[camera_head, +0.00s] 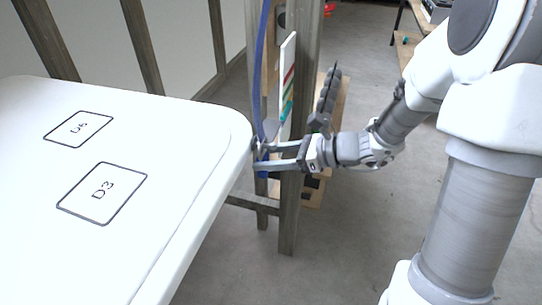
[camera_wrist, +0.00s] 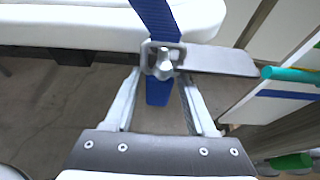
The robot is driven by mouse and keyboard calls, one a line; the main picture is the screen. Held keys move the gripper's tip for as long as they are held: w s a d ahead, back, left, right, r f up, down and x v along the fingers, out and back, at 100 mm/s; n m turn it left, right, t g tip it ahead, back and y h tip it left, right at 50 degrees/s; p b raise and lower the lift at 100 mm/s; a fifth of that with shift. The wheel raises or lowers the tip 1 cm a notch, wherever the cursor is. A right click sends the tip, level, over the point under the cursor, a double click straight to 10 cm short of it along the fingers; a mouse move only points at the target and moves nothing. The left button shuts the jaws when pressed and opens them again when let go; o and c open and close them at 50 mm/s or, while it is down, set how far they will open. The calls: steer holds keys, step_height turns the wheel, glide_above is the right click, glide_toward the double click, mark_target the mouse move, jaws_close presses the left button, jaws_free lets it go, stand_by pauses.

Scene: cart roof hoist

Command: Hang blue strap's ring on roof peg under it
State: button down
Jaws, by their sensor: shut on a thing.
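The blue strap (camera_head: 262,60) hangs down beside a wooden post in the head view, at the right end of the white panel. My gripper (camera_head: 259,160) reaches to its lower part from the right. In the wrist view the strap (camera_wrist: 155,18) runs through a metal buckle (camera_wrist: 163,60) with a flat grey lever to the right, and a blue tail (camera_wrist: 158,92) hangs below. My gripper (camera_wrist: 162,75) is shut on the buckle between its fingertips. I cannot make out a separate ring or the roof peg.
The white panel (camera_head: 190,140), marked D3 and with a second label, has a rounded corner close to my gripper's left. Wooden posts (camera_head: 293,215) stand right by the gripper. A panel with coloured stripes (camera_head: 288,85) is behind. Grey floor is open at lower centre.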

stand_by(0.4)
steer(key=shift+c, duration=0.7)
jaws_free()
steer(key=p+v, duration=0.4)
steer(key=v, duration=1.3)
steer(key=s+a+r+n+g+h+p, duration=0.45)
steer(key=s+r+n+h+p, duration=0.3)
steer(key=n, duration=0.45)
steer(key=s+d+r+n+t+h+p, duration=0.2)
steer(key=s+r+n+t+h, duration=0.3)
steer(key=r+n, duration=0.5)
steer(key=shift+s+r+p, duration=0.3)
steer(key=shift+s+p, duration=0.15)
